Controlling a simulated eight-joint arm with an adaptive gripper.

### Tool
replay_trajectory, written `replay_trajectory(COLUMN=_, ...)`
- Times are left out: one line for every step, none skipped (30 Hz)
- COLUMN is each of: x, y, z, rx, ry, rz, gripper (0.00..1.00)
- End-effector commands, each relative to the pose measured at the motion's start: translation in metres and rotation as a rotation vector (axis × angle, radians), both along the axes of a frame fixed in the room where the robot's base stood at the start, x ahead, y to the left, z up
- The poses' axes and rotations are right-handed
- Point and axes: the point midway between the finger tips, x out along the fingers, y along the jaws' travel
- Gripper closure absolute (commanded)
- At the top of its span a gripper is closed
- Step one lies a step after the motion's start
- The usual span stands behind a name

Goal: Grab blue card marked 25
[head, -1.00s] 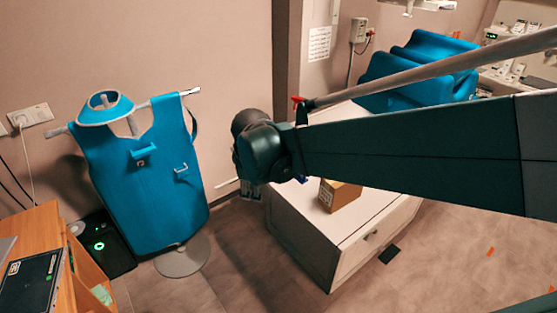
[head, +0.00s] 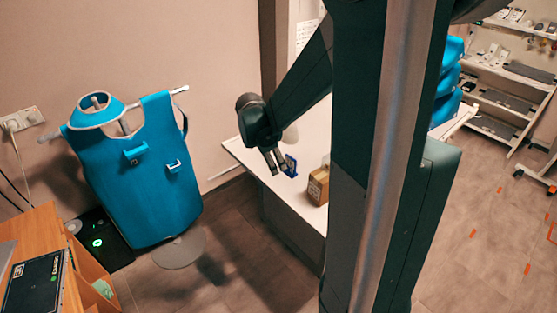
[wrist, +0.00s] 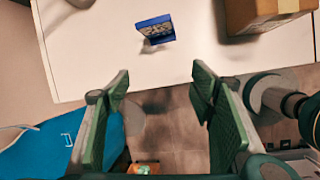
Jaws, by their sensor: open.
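A small blue card (head: 290,165) stands on the white cabinet top (head: 237,146), near my gripper. In the wrist view the blue card (wrist: 155,30) has a pale printed patch, and I cannot read a number on it. It lies beyond my fingertips, roughly centred between them, with a visible gap. My gripper (head: 276,168) hangs over the cabinet's near left edge, just left of the card in the head view. In the wrist view my gripper (wrist: 160,78) has its two green-padded fingers spread, with nothing between them.
A brown cardboard box (head: 317,188) stands right of the card, and shows at the upper right of the wrist view (wrist: 262,12). A blue apron hangs on a stand (head: 150,190) to the left. A wooden desk (head: 40,225) is at lower left. The shelf (head: 505,80) is far right.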

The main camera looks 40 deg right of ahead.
Motion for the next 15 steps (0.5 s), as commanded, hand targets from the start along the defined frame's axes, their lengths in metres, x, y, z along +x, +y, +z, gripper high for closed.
replay_trajectory(x=0.002, y=-0.009, z=-0.001, rx=-0.008, ry=0.021, rz=0.019, gripper=0.45)
replay_trajectory(x=0.004, y=-0.014, z=-0.003, rx=-0.012, ry=0.035, rz=0.034, gripper=0.45)
replay_trajectory(x=0.004, y=-0.021, z=-0.005, rx=-0.019, ry=0.054, rz=0.053, gripper=0.45)
replay_trajectory(x=0.005, y=-0.025, z=-0.008, rx=-0.022, ry=0.068, rz=0.066, gripper=0.45)
replay_trajectory(x=0.005, y=-0.030, z=-0.010, rx=-0.025, ry=0.081, rz=0.080, gripper=0.45)
replay_trajectory(x=0.006, y=-0.036, z=-0.013, rx=-0.030, ry=0.099, rz=0.100, gripper=0.45)
replay_trajectory(x=0.007, y=-0.040, z=-0.015, rx=-0.033, ry=0.112, rz=0.113, gripper=0.45)
replay_trajectory(x=0.007, y=-0.044, z=-0.017, rx=-0.036, ry=0.124, rz=0.125, gripper=0.45)
replay_trajectory(x=0.007, y=-0.050, z=-0.020, rx=-0.040, ry=0.140, rz=0.140, gripper=0.45)
replay_trajectory(x=0.007, y=-0.053, z=-0.022, rx=-0.042, ry=0.151, rz=0.152, gripper=0.45)
replay_trajectory(x=0.007, y=-0.056, z=-0.024, rx=-0.043, ry=0.161, rz=0.161, gripper=0.45)
replay_trajectory(x=0.007, y=-0.060, z=-0.026, rx=-0.046, ry=0.173, rz=0.174, gripper=0.45)
replay_trajectory(x=0.007, y=-0.062, z=-0.028, rx=-0.047, ry=0.180, rz=0.181, gripper=0.45)
replay_trajectory(x=0.007, y=-0.064, z=-0.030, rx=-0.048, ry=0.186, rz=0.189, gripper=0.45)
replay_trajectory(x=0.007, y=-0.066, z=-0.031, rx=-0.049, ry=0.194, rz=0.196, gripper=0.45)
